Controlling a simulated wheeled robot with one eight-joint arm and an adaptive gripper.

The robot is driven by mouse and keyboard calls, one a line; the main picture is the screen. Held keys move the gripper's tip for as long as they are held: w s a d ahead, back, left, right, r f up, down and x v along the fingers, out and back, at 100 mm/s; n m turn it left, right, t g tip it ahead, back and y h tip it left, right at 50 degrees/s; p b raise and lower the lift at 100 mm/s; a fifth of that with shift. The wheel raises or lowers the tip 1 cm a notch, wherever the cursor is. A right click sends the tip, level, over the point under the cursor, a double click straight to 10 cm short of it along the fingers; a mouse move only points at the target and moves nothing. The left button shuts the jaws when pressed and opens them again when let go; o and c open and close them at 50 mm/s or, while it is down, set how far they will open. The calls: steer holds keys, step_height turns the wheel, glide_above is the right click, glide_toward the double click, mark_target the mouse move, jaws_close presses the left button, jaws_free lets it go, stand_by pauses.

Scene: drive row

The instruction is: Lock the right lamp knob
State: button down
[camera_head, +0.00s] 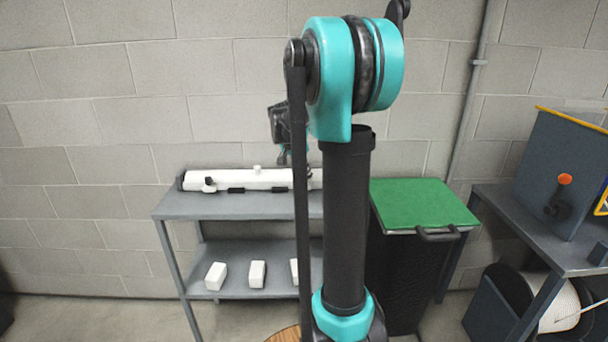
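A long white tube-shaped lamp (230,177) lies along the grey bench (185,205) against the wall. It has a dark cap at its left end, a small knob (209,186) near that end, a white stub on top and dark pieces along its front. Its right part is largely hidden behind my arm, and I cannot make out a right knob. My gripper (284,158) is only partly seen behind my arm, above the right part of the lamp. Its fingers are too small and covered to tell whether they are open or touching anything.
Several white blocks (257,274) sit on the bench's lower shelf. A dark bin with a green lid (422,203) stands right of the bench. Further right is a table with a blue-grey panel (555,170) bearing an orange knob (565,179). A block wall closes the back.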

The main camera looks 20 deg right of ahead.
steer(key=shift+m, duration=0.4)
steer(key=c, duration=1.6)
jaws_free()
steer(key=shift+c, duration=0.2)
steer(key=v, duration=1.2)
steer(key=shift+a, duration=0.15)
steer(key=shift+w, duration=0.1)
steer(key=s+a+f+n+y, duration=0.1)
steer(key=s+a+f+n, duration=0.2)
steer(key=s+f, duration=0.5)
steer(key=s+a+f+n+t+y, duration=0.1)
steer(key=s+a+f+n, duration=0.1)
steer(key=s+f+n, duration=0.3)
steer(key=s+a+f+n+t+y, duration=0.1)
steer(key=s+a+f+n, duration=0.2)
steer(key=s+f, duration=0.9)
steer(key=shift+s+a+n+y, duration=0.35)
steer(key=shift+s+n+y, duration=0.1)
steer(key=shift+n, duration=0.45)
